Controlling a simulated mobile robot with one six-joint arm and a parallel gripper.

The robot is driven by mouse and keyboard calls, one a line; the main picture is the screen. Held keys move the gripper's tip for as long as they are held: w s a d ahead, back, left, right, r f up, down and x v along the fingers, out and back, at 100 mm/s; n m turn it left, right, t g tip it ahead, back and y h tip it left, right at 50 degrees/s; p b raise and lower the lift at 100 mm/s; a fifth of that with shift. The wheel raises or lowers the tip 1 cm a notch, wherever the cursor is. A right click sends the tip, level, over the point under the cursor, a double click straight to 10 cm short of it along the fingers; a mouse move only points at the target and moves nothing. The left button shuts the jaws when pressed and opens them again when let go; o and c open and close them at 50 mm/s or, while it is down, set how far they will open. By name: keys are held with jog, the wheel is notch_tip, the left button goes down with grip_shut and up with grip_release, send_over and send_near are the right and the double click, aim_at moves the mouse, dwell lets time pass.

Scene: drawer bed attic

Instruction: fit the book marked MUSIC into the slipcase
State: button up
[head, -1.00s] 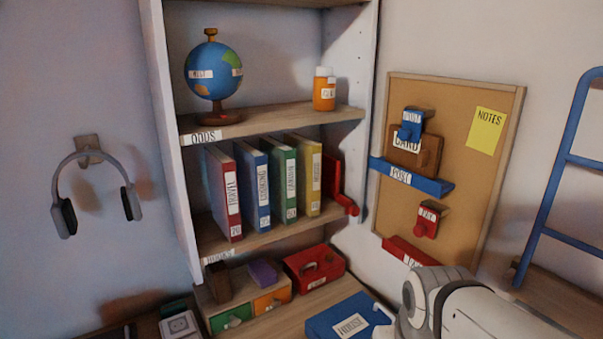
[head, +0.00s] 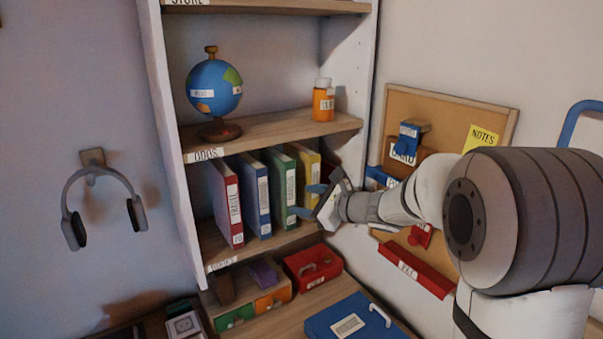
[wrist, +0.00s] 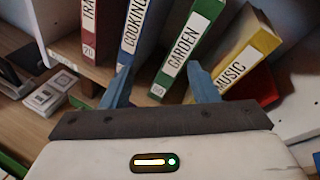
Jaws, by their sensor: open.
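The yellow book marked MUSIC (wrist: 245,60) stands at the right end of the row on the middle shelf. It also shows in the head view (head: 306,162), partly behind my gripper. My gripper (head: 303,200) is open and empty in front of the row. In the wrist view its blue fingers (wrist: 160,66) appear on either side of the lower spine of the green GARDEN book (wrist: 187,50). The right finger overlaps the lower MUSIC spine in the picture. I cannot tell whether either finger touches a book. I cannot pick out a slipcase for certain.
A blue COOKING book (head: 256,190) and a red TRAVEL book (head: 227,205) stand to the left. A red object (wrist: 257,85) sits right of MUSIC. Below are a red box (head: 312,268) and a blue handled case (head: 355,317). The shelf's side wall stands close on the right.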

aim_at(317, 173)
jog(key=w+d+m+t, duration=0.1)
jog(key=w+m, duration=0.1)
jog(key=w, duration=0.1)
jog(key=w+d+r+m+t+h, duration=0.1)
jog(key=w+m+t, duration=0.1)
jog(key=w+m, duration=0.1)
jog(key=w+d+m+t+p, duration=0.1)
jog(key=w+m, duration=0.2)
jog(key=w, duration=0.1)
jog(key=shift+d+r+t+h, duration=0.3)
jog(key=shift+t, duration=0.1)
jog(key=shift+w+a, duration=0.1)
jog(key=shift+w, duration=0.15)
jog(key=p+x, duration=0.1)
jog(key=x, duration=0.1)
jog(key=p+x, duration=0.1)
jog(key=x, duration=0.1)
jog(key=p+x, duration=0.1)
jog(key=x, duration=0.1)
jog(key=shift+w+a+r+p, duration=0.1)
jog(key=shift+a+r+p, duration=0.1)
jog(key=shift+r+p, duration=0.15)
jog(key=shift+w+a+f, duration=0.2)
jog(key=shift+w, duration=0.15)
jog(key=shift+c, duration=0.5)
grip_shut()
jog(key=shift+r, duration=0.15)
